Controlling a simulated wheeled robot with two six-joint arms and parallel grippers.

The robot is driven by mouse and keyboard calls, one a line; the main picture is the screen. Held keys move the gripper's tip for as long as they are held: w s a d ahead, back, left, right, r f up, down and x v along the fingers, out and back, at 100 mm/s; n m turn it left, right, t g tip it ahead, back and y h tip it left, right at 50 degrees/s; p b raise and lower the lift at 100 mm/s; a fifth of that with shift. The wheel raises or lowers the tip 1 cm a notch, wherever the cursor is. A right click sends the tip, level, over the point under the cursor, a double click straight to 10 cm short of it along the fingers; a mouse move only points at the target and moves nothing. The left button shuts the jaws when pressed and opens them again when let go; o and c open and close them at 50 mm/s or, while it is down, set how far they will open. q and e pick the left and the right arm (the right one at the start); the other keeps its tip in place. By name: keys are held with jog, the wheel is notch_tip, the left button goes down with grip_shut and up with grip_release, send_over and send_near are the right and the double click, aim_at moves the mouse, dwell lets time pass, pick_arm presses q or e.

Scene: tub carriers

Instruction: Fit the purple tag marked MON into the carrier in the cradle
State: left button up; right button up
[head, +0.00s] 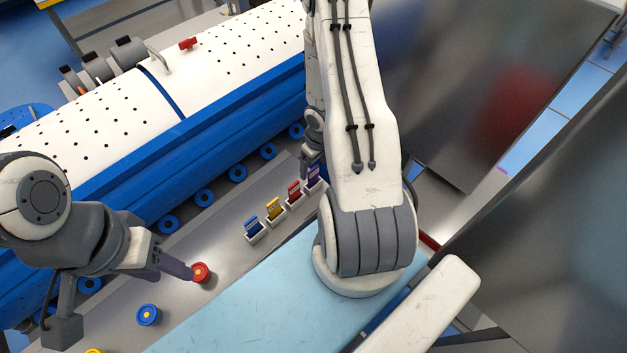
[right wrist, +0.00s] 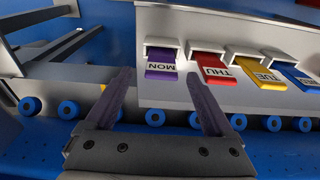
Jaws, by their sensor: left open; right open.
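The purple tag marked MON (right wrist: 161,75) stands in a white holder, at the left end of a row of tags in the right wrist view. It also shows in the head view (head: 314,178), partly hidden by my right arm. My right gripper (right wrist: 160,80) is open, its two fingers on either side of the purple tag in the picture; I cannot tell how far off the tag is. My left gripper (head: 190,274) is open beside a red round knob with a yellow centre (head: 201,272). I cannot make out the cradle or its carrier.
Red THU (right wrist: 211,68), yellow TUE (right wrist: 256,72) and blue (right wrist: 296,77) tags stand in holders beside the purple one. A blue round knob (head: 149,315) sits on the grey worktop. A long white and blue perforated machine (head: 110,125) runs behind.

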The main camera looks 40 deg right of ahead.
aim_at(312, 173)
notch_tip(312, 173, down, 4)
jog(key=shift+w+a+r+b, duration=0.1)
jog(key=shift+w+a+b, duration=0.05)
jog(key=shift+b, duration=0.75)
jog(key=shift+w+f, duration=0.1)
jog(key=shift+f, duration=0.5)
grip_shut()
jog(key=shift+r, duration=0.15)
